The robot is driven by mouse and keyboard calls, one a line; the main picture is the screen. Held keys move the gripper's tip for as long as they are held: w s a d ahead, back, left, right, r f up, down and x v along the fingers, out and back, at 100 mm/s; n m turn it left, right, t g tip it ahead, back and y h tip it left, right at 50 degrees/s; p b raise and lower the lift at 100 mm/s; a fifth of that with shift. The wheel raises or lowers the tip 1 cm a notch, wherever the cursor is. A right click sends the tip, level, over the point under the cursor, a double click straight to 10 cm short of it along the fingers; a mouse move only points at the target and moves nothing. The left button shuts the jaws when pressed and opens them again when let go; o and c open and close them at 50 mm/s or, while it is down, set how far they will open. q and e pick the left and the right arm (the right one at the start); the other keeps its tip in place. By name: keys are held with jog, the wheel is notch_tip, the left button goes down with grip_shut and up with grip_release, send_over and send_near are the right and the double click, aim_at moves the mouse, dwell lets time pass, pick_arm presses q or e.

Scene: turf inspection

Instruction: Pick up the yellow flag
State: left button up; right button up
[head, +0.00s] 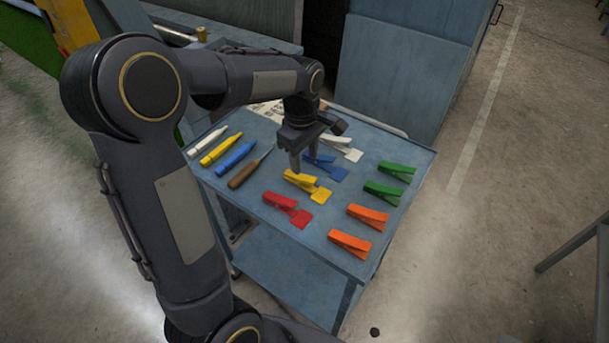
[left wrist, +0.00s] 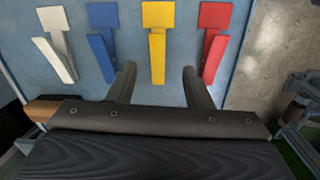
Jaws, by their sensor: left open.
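The yellow flag (head: 321,194) lies flat on the blue cart top, with a square plate at one end and a long clip-like part. It also shows in the left wrist view (left wrist: 158,42), with its long part pointing down toward the gap between my fingers. My left gripper (head: 304,163) is open and empty above the flag's clip end, pointing down. In the left wrist view its two fingers (left wrist: 159,70) stand on either side of the flag's line. I cannot tell the exact height. My right gripper is not in view.
A red flag (head: 288,210) and a blue flag (head: 325,167) flank the yellow one, with a white flag (head: 343,147) beyond. Green clips (head: 383,192) and orange clips (head: 349,243) lie to the right. Markers (head: 235,158) and a brown-handled tool (head: 245,175) lie left.

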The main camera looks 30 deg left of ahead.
aim_at(305, 177)
pick_arm(q)
jog(key=shift+w+a+f+n, duration=0.1)
jog(key=shift+w+f+n, duration=0.2)
jog(key=shift+w, duration=0.25)
jog(key=shift+w+a+f, duration=0.1)
jog(key=shift+f, duration=0.25)
jog(key=f, duration=0.5)
jog(key=f+p, duration=0.1)
jog(key=f, duration=0.1)
jog(key=shift+s+f, duration=0.2)
jog(key=shift+s, duration=0.15)
jog(key=c, duration=0.9)
